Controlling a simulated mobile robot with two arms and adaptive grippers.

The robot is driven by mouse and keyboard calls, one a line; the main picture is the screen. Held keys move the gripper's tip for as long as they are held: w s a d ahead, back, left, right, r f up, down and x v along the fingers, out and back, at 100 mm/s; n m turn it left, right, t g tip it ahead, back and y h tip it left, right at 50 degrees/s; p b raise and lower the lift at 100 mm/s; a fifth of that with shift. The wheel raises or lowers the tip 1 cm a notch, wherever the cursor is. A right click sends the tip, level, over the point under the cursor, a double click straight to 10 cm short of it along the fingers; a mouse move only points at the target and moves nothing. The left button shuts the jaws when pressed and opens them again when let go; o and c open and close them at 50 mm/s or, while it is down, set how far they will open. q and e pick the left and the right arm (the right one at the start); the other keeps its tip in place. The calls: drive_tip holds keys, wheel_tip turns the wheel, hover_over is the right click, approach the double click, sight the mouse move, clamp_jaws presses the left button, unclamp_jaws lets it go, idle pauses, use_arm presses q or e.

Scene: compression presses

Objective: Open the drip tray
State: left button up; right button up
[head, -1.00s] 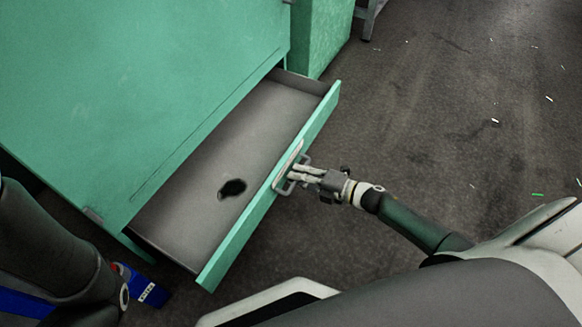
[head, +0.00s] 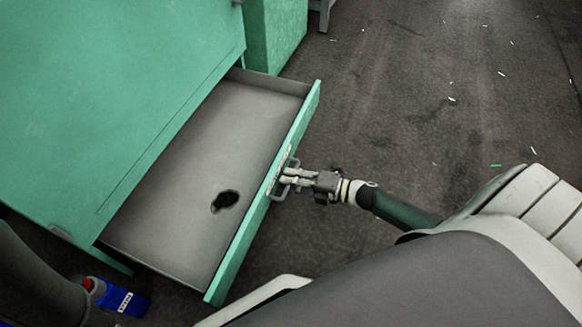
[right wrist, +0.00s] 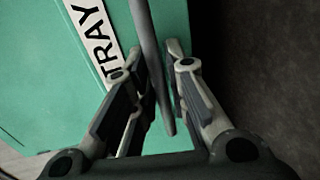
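The drip tray (head: 165,215) is a shallow grey drawer with a green front panel (head: 235,250), pulled well out of the green press (head: 110,90). A dark puddle-like spot (head: 225,201) lies on its floor. My right gripper (head: 290,176) is at the metal handle (head: 277,192) on the tray front.
A blue bottle with a red cap (head: 122,300) lies on the floor near the tray's near left corner. Another green cabinet (head: 277,35) stands behind the tray. The dark floor (head: 430,110) to the right is open, with small scattered bits.

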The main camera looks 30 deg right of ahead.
drive_tip(key=shift+o, duration=1.2)
drive_tip(key=v, duration=1.2)
